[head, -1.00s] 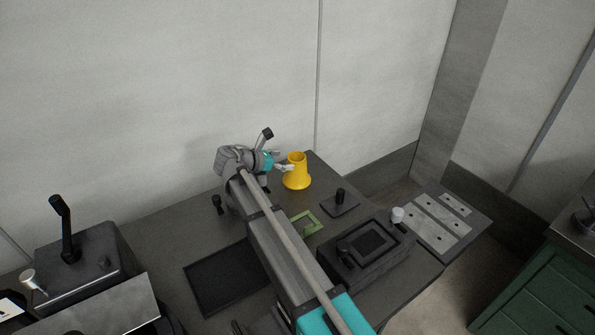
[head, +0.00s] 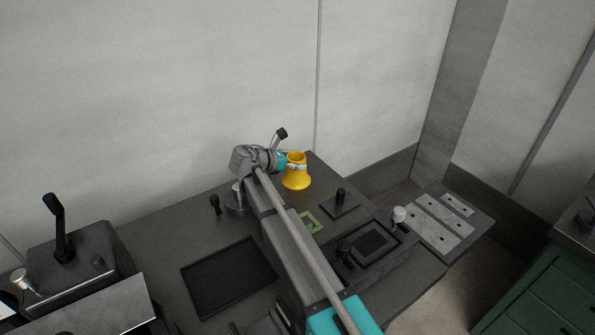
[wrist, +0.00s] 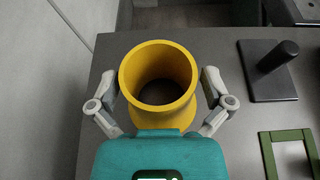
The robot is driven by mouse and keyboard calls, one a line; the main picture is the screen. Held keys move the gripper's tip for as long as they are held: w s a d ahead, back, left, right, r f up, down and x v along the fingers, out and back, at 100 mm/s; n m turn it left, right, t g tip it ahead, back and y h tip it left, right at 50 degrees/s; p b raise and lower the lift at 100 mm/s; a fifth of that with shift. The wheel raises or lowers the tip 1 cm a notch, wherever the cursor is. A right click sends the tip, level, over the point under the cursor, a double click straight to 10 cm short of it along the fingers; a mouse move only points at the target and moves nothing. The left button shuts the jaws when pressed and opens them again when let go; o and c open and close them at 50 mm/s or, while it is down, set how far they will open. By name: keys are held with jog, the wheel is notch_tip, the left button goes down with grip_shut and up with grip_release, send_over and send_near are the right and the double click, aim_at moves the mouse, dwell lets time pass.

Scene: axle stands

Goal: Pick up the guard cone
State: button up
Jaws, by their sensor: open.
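The guard cone (head: 296,181) is yellow, hollow and open at the top. It stands upright on the grey table near its far corner. In the wrist view the cone (wrist: 159,118) shows from above, with its dark hole facing the camera. My gripper (wrist: 160,88) is open, with one finger on each side of the cone and narrow gaps between. In the head view my gripper (head: 297,165) reaches the cone's upper part from the left. The far side of the cone's base is hidden.
A dark plate with an upright post (wrist: 272,70) stands right of the cone. A green square frame (wrist: 289,152) lies nearer. A black tray (head: 229,278) lies left of my arm, and a dark box (head: 372,244) sits to the right. The wall is behind the table.

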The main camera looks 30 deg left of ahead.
jog(key=c, duration=1)
jog(key=shift+r, duration=0.15)
jog(key=shift+r+p, duration=0.95)
jog(key=shift+p, duration=0.15)
jog(key=shift+s+d+r+p, duration=0.7)
jog(key=shift+s+r+p, duration=1.1)
jog(key=shift+s, duration=0.45)
jog(key=shift+s+d+r+p, duration=0.65)
jog(key=shift+s+r+p, duration=1.15)
jog(key=shift+s, duration=0.4)
jog(key=shift+s+d+r+p, duration=0.7)
jog(key=shift+s+r+p, duration=1.1)
jog(key=shift+s, duration=0.45)
